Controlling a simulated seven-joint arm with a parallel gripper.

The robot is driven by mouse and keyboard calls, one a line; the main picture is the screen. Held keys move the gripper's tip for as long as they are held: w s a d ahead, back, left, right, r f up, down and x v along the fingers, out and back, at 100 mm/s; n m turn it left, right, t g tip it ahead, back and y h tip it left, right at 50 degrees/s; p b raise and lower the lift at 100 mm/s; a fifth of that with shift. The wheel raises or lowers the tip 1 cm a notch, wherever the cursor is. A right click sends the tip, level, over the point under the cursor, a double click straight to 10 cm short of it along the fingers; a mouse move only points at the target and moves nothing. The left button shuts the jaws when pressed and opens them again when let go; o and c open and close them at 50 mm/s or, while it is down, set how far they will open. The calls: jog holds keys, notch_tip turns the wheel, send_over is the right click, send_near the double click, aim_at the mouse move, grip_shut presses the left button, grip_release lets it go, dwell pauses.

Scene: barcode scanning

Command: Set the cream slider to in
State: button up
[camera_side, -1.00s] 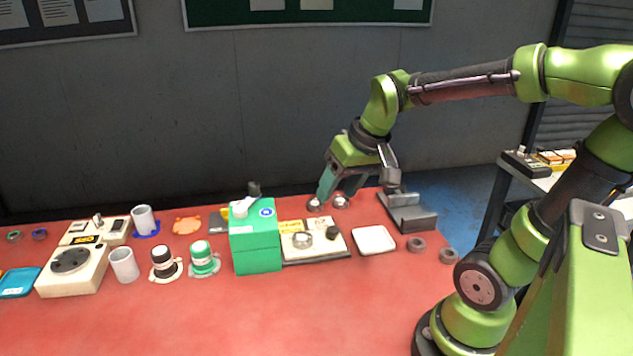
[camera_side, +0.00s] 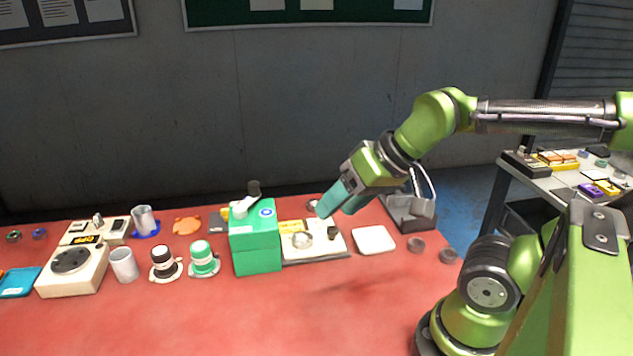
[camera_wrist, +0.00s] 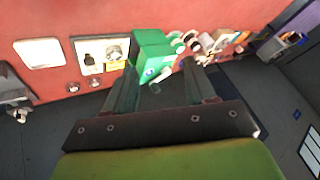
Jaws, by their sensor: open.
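A cream panel (camera_side: 339,248) with a yellow label, a metal ring (camera_side: 302,240) and a dark knob (camera_side: 332,232) lies right of the green box. It also shows in the wrist view (camera_wrist: 96,68). A second cream unit (camera_side: 77,239) at the left has a small lever on top. I cannot tell which one bears the slider, or its setting. My gripper (camera_side: 336,202), with teal fingers, is open and empty, tilted above the table behind and right of the cream panel. In the wrist view my gripper (camera_wrist: 158,68) points toward the green box.
The tall green box (camera_side: 256,248) stands left of the panel. A white tray (camera_side: 374,240) lies to the right, with a grey stand (camera_side: 408,215) behind it. Jars, grey cups and a cream dial box (camera_side: 72,276) fill the left. The front of the red table is clear.

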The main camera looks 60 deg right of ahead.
jog(key=shift+c, duration=0.2)
